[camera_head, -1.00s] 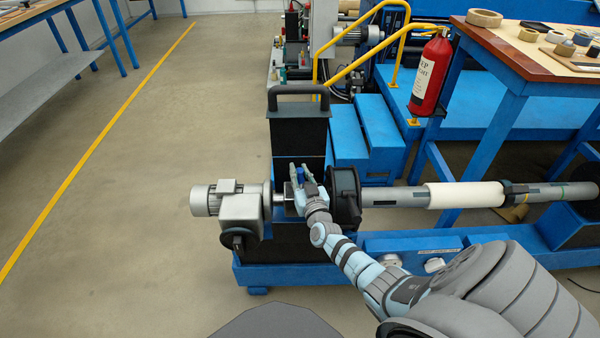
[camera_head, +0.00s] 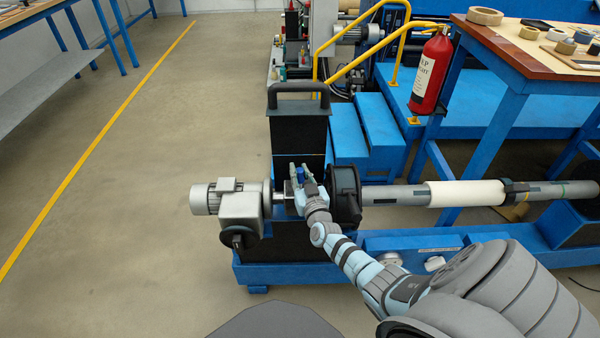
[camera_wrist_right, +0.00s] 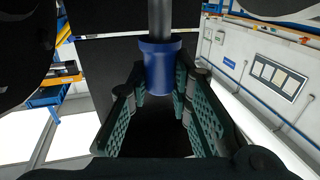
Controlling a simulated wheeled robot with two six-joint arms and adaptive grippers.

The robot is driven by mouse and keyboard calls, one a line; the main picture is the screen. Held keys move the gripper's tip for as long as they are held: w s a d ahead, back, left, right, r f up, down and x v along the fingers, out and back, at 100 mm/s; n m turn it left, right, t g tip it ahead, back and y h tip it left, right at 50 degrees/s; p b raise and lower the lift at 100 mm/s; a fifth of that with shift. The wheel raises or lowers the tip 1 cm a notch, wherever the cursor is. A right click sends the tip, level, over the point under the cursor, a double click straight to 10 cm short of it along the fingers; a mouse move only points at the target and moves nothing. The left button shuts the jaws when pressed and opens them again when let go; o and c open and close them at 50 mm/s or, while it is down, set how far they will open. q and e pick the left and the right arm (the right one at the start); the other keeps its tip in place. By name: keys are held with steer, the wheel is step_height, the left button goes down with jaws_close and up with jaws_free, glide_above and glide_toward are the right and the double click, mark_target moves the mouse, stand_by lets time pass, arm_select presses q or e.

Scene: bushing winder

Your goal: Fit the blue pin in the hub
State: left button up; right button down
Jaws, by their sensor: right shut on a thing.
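The blue pin (camera_head: 300,174) stands between the fingertips of my right gripper (camera_head: 301,178), which is shut on it. In the right wrist view the pin's blue collar (camera_wrist_right: 160,68) sits between the green fingers of my right gripper (camera_wrist_right: 162,95), with a dark grey shaft running up from it. The hub (camera_head: 283,193) seems to be the part on the shaft between the grey motor and the black disc; my gripper covers much of it. I cannot tell whether the pin touches the hub. My left gripper is not in view.
A grey motor with gearbox (camera_head: 238,205) is left of my gripper, and a black disc (camera_head: 344,194) is close on the right. A black block with a handle (camera_head: 299,130) stands behind. The floor at left is clear.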

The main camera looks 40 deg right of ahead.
mark_target(301, 183)
steer(key=shift+f+b, duration=1.25)
steer(key=shift+f, duration=0.25)
steer(key=c, duration=1.4)
jaws_free()
steer(key=shift+o, duration=0.2)
steer(key=shift+s+a, duration=0.1)
steer(key=shift+s, duration=0.15)
steer(key=v, duration=1.1)
steer(key=shift+s, duration=0.2)
steer(key=shift+f, duration=0.15)
